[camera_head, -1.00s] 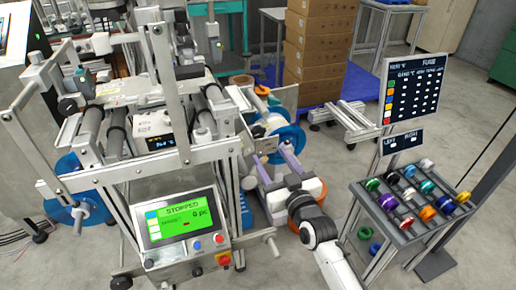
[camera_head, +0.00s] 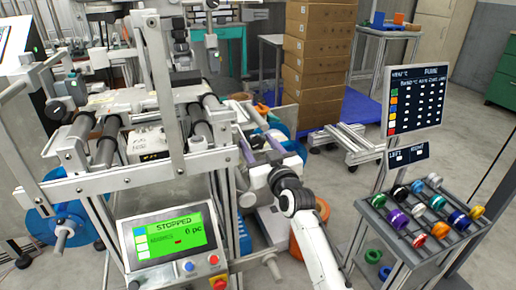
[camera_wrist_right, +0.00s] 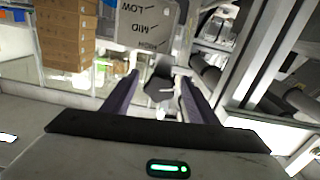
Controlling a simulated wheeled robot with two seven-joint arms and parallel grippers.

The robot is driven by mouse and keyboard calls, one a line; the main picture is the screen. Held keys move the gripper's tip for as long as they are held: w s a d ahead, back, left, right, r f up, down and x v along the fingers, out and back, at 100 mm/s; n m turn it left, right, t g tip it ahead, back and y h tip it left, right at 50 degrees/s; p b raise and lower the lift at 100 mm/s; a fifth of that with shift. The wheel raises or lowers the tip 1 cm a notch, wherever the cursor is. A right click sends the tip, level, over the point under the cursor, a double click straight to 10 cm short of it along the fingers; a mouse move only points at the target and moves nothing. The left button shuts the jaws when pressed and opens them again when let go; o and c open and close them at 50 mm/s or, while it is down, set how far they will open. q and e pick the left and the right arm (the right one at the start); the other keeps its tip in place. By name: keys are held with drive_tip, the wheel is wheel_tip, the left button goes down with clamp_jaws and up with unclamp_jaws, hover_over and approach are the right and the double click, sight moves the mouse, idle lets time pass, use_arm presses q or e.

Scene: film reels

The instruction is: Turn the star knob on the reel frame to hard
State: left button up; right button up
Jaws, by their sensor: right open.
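The reel frame (camera_head: 165,170) is the metal machine on the left in the head view, with rollers and a lit panel reading STOPPED. In the right wrist view a dark knob (camera_wrist_right: 160,88) shows between the fingers of my right gripper (camera_wrist_right: 160,78). Its lobes are hard to make out. The gripper is open, and I cannot tell whether either finger touches the knob. A grey plate (camera_wrist_right: 147,28) beyond it reads LOW, MID and HIGH, upside down. In the head view my right gripper (camera_head: 262,139) is beside the frame's right side. The knob is not clear there.
A rack of coloured spools (camera_head: 425,215) stands at the right, below a dark sign board (camera_head: 415,97). Stacked cardboard boxes (camera_head: 318,60) stand behind on a blue pallet. Frame rails and rollers (camera_wrist_right: 255,60) lie close on the right in the wrist view.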

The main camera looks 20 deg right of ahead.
drive_tip(key=c, duration=1.1)
drive_tip(key=shift+o, duration=0.2)
drive_tip(key=shift+r+m+p, duration=0.15)
drive_tip(key=shift+m+p, duration=0.35)
drive_tip(key=shift+p, duration=0.15)
drive_tip(key=shift+f+m, duration=0.2)
drive_tip(key=shift+m, duration=0.1)
drive_tip(key=o, duration=1.1)
drive_tip(key=shift+c, duration=0.2)
use_arm(q)
drive_tip(key=shift+s, duration=0.1)
drive_tip(key=shift+r, duration=0.1)
